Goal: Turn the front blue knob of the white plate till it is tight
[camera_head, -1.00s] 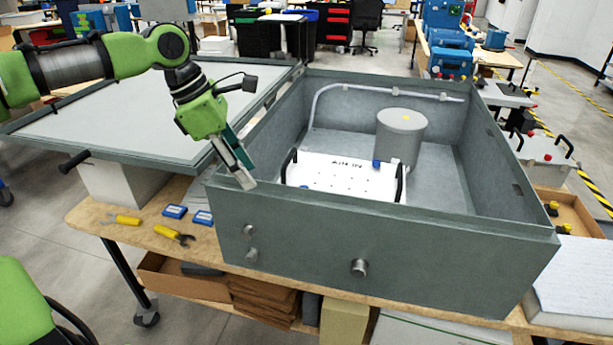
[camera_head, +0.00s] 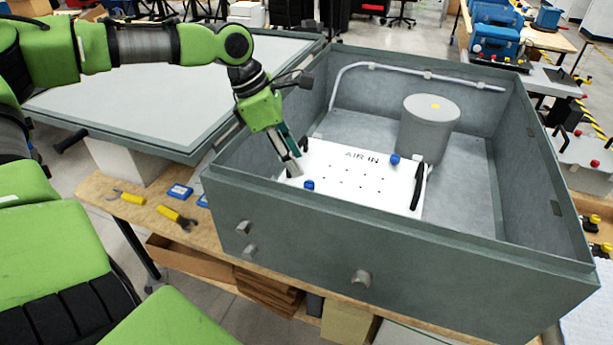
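The white plate (camera_head: 352,178) marked "AIR IN" lies inside the grey metal box, with black handles at its left and right sides. Its front blue knob (camera_head: 309,185) stands near the plate's front left edge. A second blue knob (camera_head: 395,160) is at its back right. My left gripper (camera_head: 293,173) points down over the plate's left side, just left of and close to the front knob. Whether it touches the knob, and how far its fingers are apart, I cannot tell. My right gripper is not in view.
The grey box (camera_head: 420,262) has high walls around the plate. A grey cylinder (camera_head: 427,130) stands behind the plate, and a pipe runs along the back wall. The open lid (camera_head: 150,100) lies to the left.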

